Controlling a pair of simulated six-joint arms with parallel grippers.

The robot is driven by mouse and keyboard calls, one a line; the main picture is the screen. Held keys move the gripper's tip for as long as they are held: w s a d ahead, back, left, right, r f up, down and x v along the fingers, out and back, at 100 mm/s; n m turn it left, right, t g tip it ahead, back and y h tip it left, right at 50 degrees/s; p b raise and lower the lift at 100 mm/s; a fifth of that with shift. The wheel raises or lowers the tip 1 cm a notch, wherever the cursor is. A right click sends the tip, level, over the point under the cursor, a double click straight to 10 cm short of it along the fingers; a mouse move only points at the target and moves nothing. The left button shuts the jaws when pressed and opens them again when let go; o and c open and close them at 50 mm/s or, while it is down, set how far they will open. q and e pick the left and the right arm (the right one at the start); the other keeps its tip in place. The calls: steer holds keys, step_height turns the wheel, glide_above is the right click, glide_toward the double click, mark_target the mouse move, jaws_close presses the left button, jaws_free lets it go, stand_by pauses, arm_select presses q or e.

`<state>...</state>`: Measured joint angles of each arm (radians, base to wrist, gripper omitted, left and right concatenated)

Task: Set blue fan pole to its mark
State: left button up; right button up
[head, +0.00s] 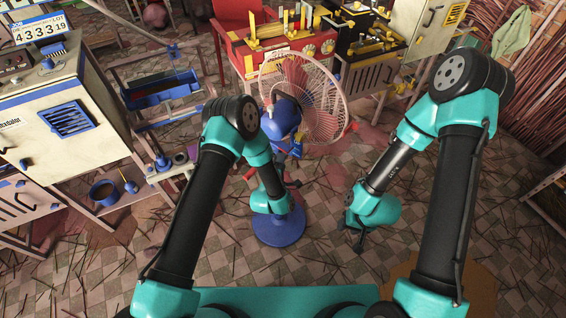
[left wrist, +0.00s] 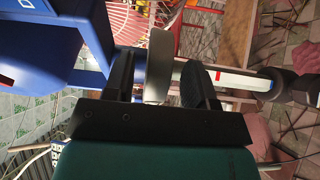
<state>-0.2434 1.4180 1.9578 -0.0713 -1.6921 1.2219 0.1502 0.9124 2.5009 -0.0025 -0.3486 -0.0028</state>
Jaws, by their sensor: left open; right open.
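The fan stands in the middle of the head view, with a white cage (head: 325,100), a blue motor housing (head: 283,118) and a round blue base (head: 279,230). Its pole is mostly hidden there by my left arm. In the left wrist view the white pole (left wrist: 229,80) runs sideways, with a red mark on it and a dark collar (left wrist: 270,86) at right. My left gripper (left wrist: 160,78) is open close to the pole, with a pale flat piece (left wrist: 158,65) between its fingers; contact cannot be told. My right gripper (head: 359,238) is open and empty right of the base.
A cream machine cabinet (head: 62,125) and a shelf frame with a blue tray (head: 163,90) stand at left. Red and black workbenches (head: 285,45) stand behind the fan. Thin sticks litter the tiled floor (head: 330,270). Stick bundles line the right wall.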

arm_select(q)
steer(key=shift+c, duration=0.2)
jaws_close()
stand_by(0.3)
